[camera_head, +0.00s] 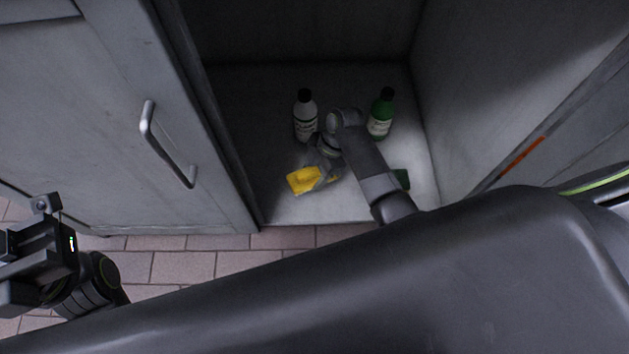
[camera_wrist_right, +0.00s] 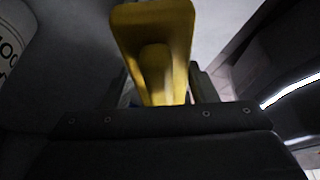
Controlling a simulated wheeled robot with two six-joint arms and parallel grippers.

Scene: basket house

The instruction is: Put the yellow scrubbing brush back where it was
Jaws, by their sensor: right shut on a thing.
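The yellow scrubbing brush (camera_head: 303,180) is inside the open cabinet, near the front of its floor and left of the middle. My right gripper (camera_head: 325,177) is shut on the brush. In the right wrist view the yellow brush (camera_wrist_right: 155,45) stands up between the fingers of the gripper (camera_wrist_right: 157,90). Whether the brush touches the cabinet floor (camera_head: 300,212) I cannot tell. My left gripper (camera_head: 20,262) is outside the cabinet at the lower left, and its jaws are not clear.
A white bottle with a black cap (camera_head: 305,118) stands behind the brush. A green bottle (camera_head: 381,115) stands to the right. A cabinet front with a handle (camera_head: 165,145) is at left; the right wall (camera_head: 500,90) bounds the space.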

